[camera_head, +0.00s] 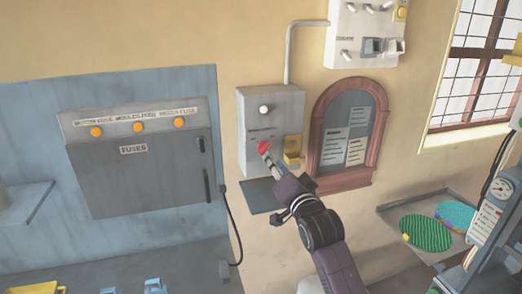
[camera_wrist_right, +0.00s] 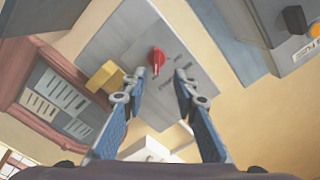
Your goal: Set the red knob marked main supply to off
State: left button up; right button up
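The red knob (camera_head: 264,147) is on the front of a grey wall box (camera_head: 255,110). It also shows in the right wrist view (camera_wrist_right: 157,57), where the grey panel (camera_wrist_right: 130,45) around it carries small lettering too small to read. My right gripper (camera_head: 269,162) reaches up to the box from below, its tips close to the knob. In the right wrist view its two fingers (camera_wrist_right: 160,82) are spread, with the knob just beyond and between the tips. I cannot tell whether they touch it. My left gripper is not in view.
A yellow block (camera_head: 292,150) sits on the box, right of the knob. A wooden arched notice board (camera_head: 317,135) is close on the right. The grey fuse cabinet (camera_head: 140,172) is at left. A tray (camera_head: 436,195) with coloured discs and a gauge machine (camera_head: 496,200) stand at right.

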aim_at(266, 150)
jog(key=p+x, duration=0.1)
jog(key=x, duration=0.2)
jog(key=p+x, duration=0.1)
jog(key=x, duration=0.2)
jog(key=shift+d, duration=0.25)
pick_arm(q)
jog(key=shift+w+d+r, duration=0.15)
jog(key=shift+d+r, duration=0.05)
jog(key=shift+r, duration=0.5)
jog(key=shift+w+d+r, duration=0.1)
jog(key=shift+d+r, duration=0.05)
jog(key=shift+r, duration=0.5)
pick_arm(e)
jog(key=shift+w+a+f, duration=0.1)
jog(key=shift+w, duration=0.35)
jog(key=shift+w+a+f, duration=0.1)
jog(key=shift+w, duration=0.4)
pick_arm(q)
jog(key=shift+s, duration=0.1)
pick_arm(e)
jog(key=shift+c, duration=0.4)
grip_shut()
